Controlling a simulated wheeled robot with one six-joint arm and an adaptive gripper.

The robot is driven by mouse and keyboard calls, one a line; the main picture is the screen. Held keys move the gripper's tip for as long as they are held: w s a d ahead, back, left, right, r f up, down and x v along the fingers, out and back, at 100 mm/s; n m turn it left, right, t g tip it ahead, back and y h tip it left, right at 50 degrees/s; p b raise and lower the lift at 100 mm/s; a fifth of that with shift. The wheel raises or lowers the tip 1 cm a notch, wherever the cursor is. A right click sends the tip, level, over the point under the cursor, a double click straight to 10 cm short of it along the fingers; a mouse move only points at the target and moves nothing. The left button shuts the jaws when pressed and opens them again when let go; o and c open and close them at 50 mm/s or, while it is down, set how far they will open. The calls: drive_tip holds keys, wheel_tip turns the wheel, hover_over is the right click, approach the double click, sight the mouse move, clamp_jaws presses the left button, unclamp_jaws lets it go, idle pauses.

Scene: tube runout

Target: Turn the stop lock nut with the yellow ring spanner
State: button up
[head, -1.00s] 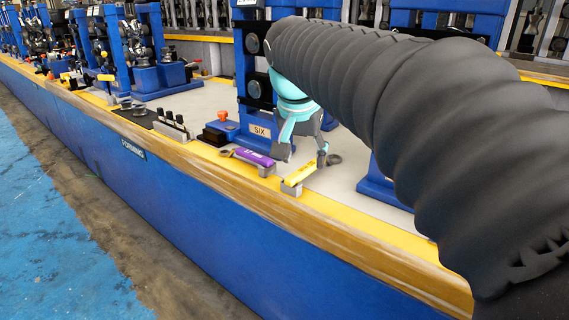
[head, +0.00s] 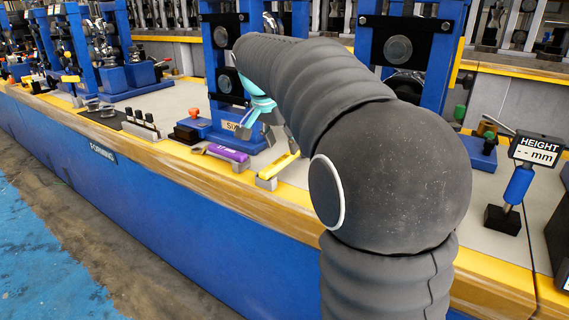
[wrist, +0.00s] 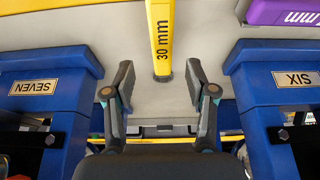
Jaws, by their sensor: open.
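The yellow ring spanner (head: 279,168) rests on a small grey block at the bench's front edge. In the wrist view its yellow handle (wrist: 159,35) reads "30 mm" and points down the picture between my fingertips. My gripper (head: 258,128), grey with turquoise parts, is above the bench just behind the spanner. In the wrist view my gripper (wrist: 160,78) is open, one finger to each side of the handle's end, with nothing held. I cannot make out the stop lock nut.
A purple spanner (head: 226,153) lies left of the yellow one. Blue stands SIX (wrist: 292,95) and SEVEN (wrist: 50,90) flank my gripper. An orange-red knob (head: 194,113) sits on a blue block. A height display (head: 536,150) stands at right.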

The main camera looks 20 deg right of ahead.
sight(285, 157)
drive_tip(key=shift+b+x, duration=0.3)
drive_tip(key=shift+x, duration=2.6)
drive_tip(key=shift+a, duration=0.15)
clamp_jaws()
